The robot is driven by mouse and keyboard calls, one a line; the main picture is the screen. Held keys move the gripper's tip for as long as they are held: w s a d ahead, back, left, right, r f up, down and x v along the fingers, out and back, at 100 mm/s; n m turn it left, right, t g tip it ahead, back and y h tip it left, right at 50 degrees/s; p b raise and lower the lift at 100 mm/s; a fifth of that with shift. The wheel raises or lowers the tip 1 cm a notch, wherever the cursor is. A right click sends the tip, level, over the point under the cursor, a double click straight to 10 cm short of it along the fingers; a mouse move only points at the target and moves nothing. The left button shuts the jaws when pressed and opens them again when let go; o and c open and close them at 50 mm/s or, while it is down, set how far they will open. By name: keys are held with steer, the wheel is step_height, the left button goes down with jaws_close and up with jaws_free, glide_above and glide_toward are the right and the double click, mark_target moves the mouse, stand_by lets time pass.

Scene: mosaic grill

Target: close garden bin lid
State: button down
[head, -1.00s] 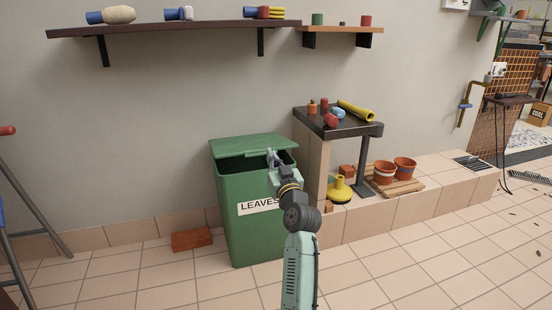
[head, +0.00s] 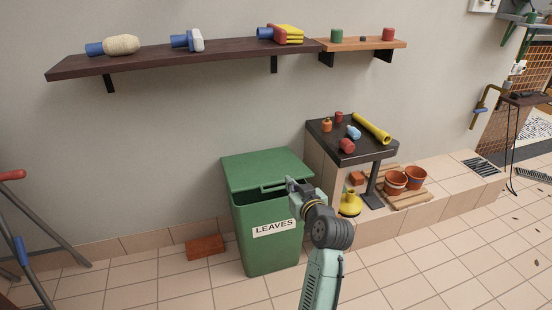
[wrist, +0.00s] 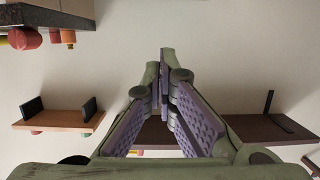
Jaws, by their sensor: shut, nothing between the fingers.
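The green garden bin (head: 262,250) with a LEAVES label stands against the wall in the head view. Its green lid (head: 262,168) lies over the top, nearly flat, with its front edge slightly raised. My gripper (head: 291,186) is shut and empty at the lid's front right edge, by the handle bar. I cannot tell whether it touches the lid. In the wrist view my gripper's fingers (wrist: 165,58) meet at the tips; the bin and lid are not visible there.
A dark shelf (head: 190,58) and a smaller wooden shelf (head: 362,46) hang above. A dark-topped stand (head: 330,137) with small items is close right of the bin. A brick (head: 205,247) lies left of the bin. The tiled floor in front is mostly clear.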

mark_target(282, 183)
steer(key=shift+w+a+f+p, duration=0.25)
steer(key=shift+w+a+f, duration=0.2)
steer(key=shift+w+f, duration=0.85)
steer(key=shift+w+a+f+p, duration=0.25)
steer(key=shift+w+a+f, duration=0.45)
steer(key=shift+w, duration=0.95)
steer(key=shift+w+a+f+p, duration=0.25)
steer(key=shift+w+f, duration=1)
steer(key=shift+w, duration=0.2)
steer(key=shift+f, duration=0.1)
step_height(282, 183, down, 9)
steer(key=s+b, duration=0.1)
steer(key=b, duration=0.6)
steer(key=shift+s+d+r, duration=0.2)
steer(key=shift+s+d, duration=0.1)
steer(key=shift+r, duration=0.1)
